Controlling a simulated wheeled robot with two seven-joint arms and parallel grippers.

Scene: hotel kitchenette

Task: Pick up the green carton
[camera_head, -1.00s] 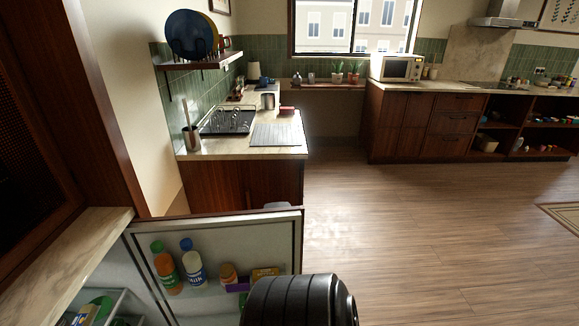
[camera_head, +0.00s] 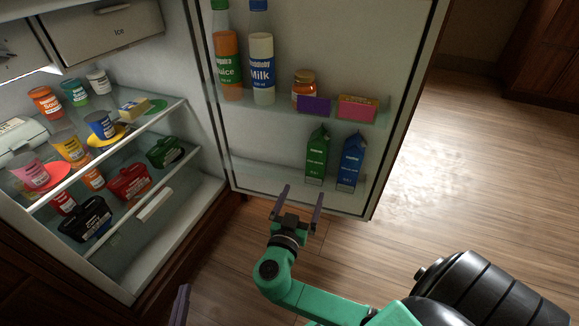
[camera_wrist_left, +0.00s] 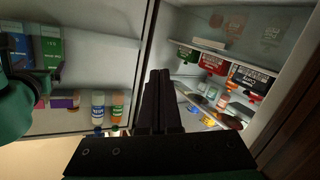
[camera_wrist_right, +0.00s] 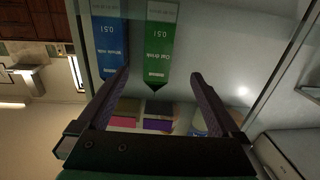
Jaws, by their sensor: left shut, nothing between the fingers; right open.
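The green carton (camera_head: 317,155) stands upright on the lower shelf of the open fridge door, just left of a blue carton (camera_head: 351,162). My right gripper (camera_head: 304,190) is open and empty, in front of and below the green carton. In the right wrist view, which is upside down, the green carton (camera_wrist_right: 160,45) shows beyond and between the open fingers (camera_wrist_right: 158,76), apart from them. My left gripper (camera_head: 181,303) is low at the bottom edge of the head view. Its shut, empty fingers (camera_wrist_left: 160,75) point at the fridge in the left wrist view.
The door's upper shelf (camera_head: 290,112) holds a juice bottle (camera_head: 227,65), a milk bottle (camera_head: 262,70), a jar (camera_head: 304,85) and small boxes. The fridge shelves at left hold several cups and tubs. The door's free edge (camera_head: 405,110) is right of the cartons; open floor lies beyond.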

